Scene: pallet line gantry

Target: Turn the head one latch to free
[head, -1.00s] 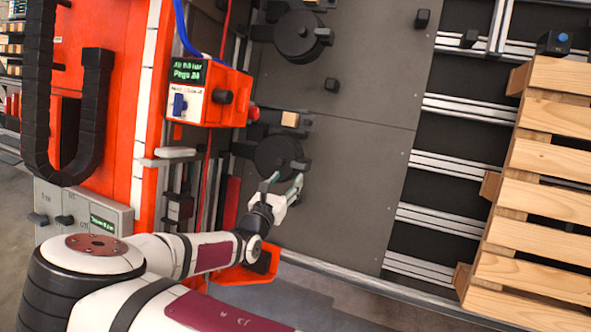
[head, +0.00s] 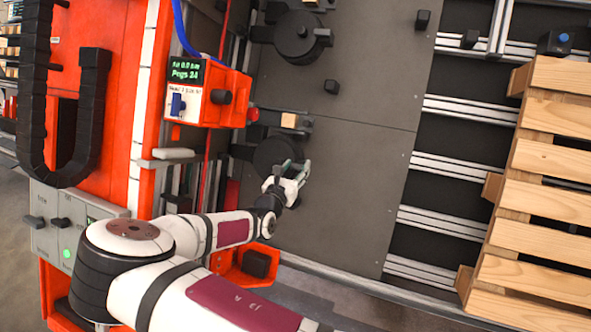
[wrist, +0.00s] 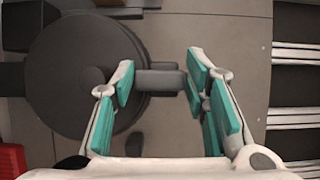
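The head-one area has an orange box (head: 240,88) with a green-lit screen (head: 185,70) and a blue switch (head: 177,104) on a white label, whose small print is hard to read. Below it to the right, a round black disc (head: 272,153) stands on the grey panel; in the wrist view this disc (wrist: 80,75) fills the left side, with a short dark bar (wrist: 160,80) sticking out to its right. My gripper (head: 292,172) is at the disc's lower right. In the wrist view its teal-padded fingers (wrist: 158,88) are apart, one on each side of the bar; contact is unclear.
A second black disc (head: 299,38) with a bar is higher on the grey panel (head: 350,160). A wooden pallet (head: 545,200) stands at right, past metal rails (head: 450,165). A red part (wrist: 12,160) shows at the wrist view's lower left.

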